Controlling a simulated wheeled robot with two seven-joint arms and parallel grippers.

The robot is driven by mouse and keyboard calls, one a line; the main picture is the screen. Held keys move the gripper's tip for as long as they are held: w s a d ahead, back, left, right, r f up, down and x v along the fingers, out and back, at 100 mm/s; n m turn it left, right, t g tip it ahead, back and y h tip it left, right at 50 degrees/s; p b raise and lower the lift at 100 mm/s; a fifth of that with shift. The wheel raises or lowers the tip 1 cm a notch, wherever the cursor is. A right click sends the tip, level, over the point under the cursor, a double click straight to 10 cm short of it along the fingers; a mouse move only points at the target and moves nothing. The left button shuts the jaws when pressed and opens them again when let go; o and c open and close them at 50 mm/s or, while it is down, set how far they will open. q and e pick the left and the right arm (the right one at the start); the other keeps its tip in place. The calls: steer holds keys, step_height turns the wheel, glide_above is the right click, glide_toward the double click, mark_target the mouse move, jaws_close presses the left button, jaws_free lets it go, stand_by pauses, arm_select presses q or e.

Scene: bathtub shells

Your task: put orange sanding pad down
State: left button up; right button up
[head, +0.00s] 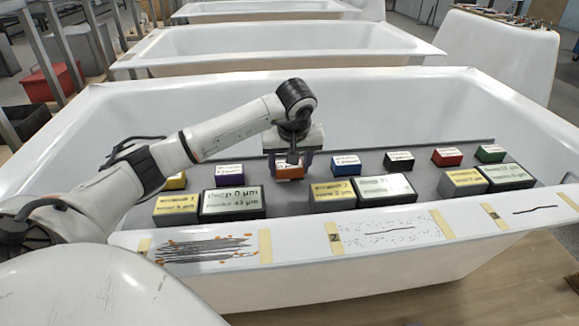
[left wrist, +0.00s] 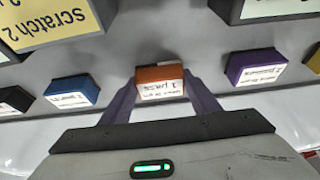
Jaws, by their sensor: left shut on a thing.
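The orange sanding pad (head: 289,171) is in the back row of blocks on the grey tray (head: 420,192) across the near bathtub. It also shows in the left wrist view (left wrist: 159,76), with a white label on its face. My left gripper (head: 291,160) reaches down over it, and its purple fingers are shut on the pad's two sides. In the left wrist view the pad sits between the fingertips, close to the grey surface; I cannot tell whether it touches it. My right gripper is not in view.
A purple block (head: 229,175) stands left of the orange pad and a blue block (head: 346,165) right of it. Larger labelled blocks, such as the scratch 2 block (head: 332,195), form the front row. The tub's near rim (head: 300,258) carries taped scratch samples.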

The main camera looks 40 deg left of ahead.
arm_select(q)
steer(key=shift+r, duration=0.1)
steer(key=o, duration=1)
steer(key=shift+d+r, duration=0.1)
steer(key=shift+r, duration=0.3)
steer(key=p+v, duration=0.1)
steer(key=v, duration=1)
steer(key=shift+s+d+p, duration=0.1)
steer(key=shift+p, duration=0.25)
